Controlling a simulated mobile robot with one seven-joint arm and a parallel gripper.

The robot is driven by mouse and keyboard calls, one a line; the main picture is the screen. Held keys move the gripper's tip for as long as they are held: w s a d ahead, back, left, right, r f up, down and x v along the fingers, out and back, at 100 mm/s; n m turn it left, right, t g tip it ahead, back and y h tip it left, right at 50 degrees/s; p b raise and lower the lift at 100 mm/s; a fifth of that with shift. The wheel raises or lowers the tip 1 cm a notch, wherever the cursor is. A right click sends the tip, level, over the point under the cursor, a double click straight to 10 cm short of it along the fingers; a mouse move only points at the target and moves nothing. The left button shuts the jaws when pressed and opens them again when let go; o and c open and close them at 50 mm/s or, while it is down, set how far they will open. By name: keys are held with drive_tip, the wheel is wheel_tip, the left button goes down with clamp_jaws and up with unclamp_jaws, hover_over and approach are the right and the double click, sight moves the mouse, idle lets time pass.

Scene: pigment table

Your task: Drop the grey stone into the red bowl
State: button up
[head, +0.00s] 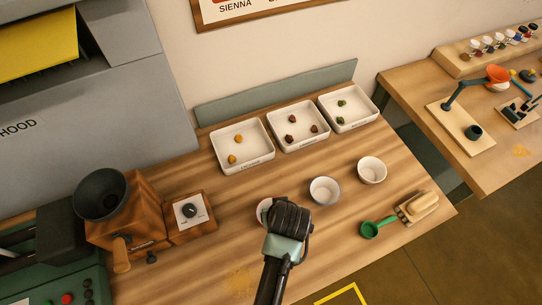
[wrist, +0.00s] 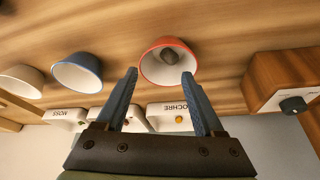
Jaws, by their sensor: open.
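The red bowl (wrist: 150,74) shows in the wrist view, red outside with a pale inside. A grey-brown stone (wrist: 169,55) lies inside it. My gripper (wrist: 159,74) is open and empty, its two fingers apart at the bowl's near side; the stone is not between them. In the head view my gripper (head: 288,212) hangs over the table and hides most of the red bowl (head: 261,211), leaving only its pale left edge visible. The stone is hidden in the head view.
A blue bowl (head: 325,191) and a white bowl (head: 372,171) stand to the right. Three white trays (head: 243,163) with coloured lumps line the back. A knobbed wooden box (head: 203,225) and grinder (head: 138,205) are left. A green scoop (head: 371,230) and brush (head: 418,207) lie front right.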

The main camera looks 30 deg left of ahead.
drive_tip(key=b+v, duration=0.1)
drive_tip(key=v, duration=1)
drive_tip(key=shift+r, duration=0.2)
drive_tip(key=w+d+r+m+t+b, duration=0.1)
drive_tip(key=w+d+r+m+t, duration=0.1)
drive_tip(key=w+r+t, duration=0.65)
drive_tip(key=w+d+r+m+t, duration=0.15)
drive_tip(key=w+r, duration=0.45)
drive_tip(key=r, duration=0.8)
drive_tip(key=s+d+r+m+t+h+b, duration=0.15)
drive_tip(key=r+t, duration=0.35)
drive_tip(key=r, duration=0.7)
drive_tip(key=s+d+r+m+t, duration=0.1)
drive_tip(key=d+r+t, duration=0.25)
drive_tip(key=r, duration=0.85)
drive_tip(key=s+d+r+m+t+h, duration=0.1)
drive_tip(key=s+r+t, duration=0.4)
drive_tip(key=r, duration=0.5)
drive_tip(key=s, duration=0.2)
drive_tip(key=shift+s+r, duration=0.35)
drive_tip(key=shift+d, duration=0.1)
drive_tip(key=shift+c, duration=0.3)
